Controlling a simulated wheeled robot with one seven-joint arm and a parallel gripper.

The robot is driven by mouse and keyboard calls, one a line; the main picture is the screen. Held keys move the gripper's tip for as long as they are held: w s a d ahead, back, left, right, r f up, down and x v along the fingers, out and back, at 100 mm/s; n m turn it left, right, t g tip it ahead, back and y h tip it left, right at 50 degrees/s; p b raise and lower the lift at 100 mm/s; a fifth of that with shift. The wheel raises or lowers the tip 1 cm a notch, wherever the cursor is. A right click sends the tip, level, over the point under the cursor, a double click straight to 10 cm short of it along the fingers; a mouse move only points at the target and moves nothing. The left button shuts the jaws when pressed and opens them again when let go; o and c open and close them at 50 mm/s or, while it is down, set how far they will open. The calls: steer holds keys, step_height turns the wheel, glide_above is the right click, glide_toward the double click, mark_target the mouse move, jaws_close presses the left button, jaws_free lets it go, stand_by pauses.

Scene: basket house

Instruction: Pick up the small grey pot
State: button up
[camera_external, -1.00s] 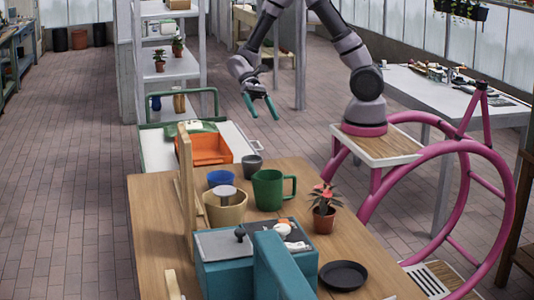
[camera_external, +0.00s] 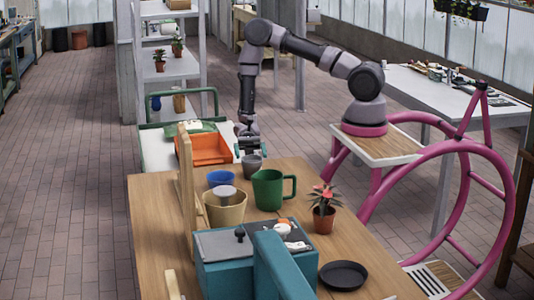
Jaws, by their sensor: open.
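The small grey pot (camera_external: 252,167) stands upright at the far end of the wooden table, behind the green mug (camera_external: 269,190) and to the right of the orange crate. The pot's upper part is partly covered by the fingers in this view. I cannot tell whether the fingers straddle the rim or touch it.
A blue cup (camera_external: 221,178) and a tan pot (camera_external: 226,208) stand close in front. An orange crate (camera_external: 211,149) is on the left. A potted plant (camera_external: 323,212), a teal box (camera_external: 218,275) and a black plate (camera_external: 343,275) are nearer the camera.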

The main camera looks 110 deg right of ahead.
mark_target(253, 165)
steer(key=shift+w+a+f, duration=0.1)
steer(key=shift+w+a, duration=0.1)
steer(key=shift+a, duration=0.8)
steer(key=shift+w+a+r, duration=0.1)
steer(key=shift+w+a, duration=0.15)
steer(key=shift+a, duration=0.8)
steer(key=shift+w+a+f, duration=0.1)
steer(key=shift+w+a, duration=0.1)
steer(key=shift+a, duration=0.8)
steer(key=c, duration=1.1)
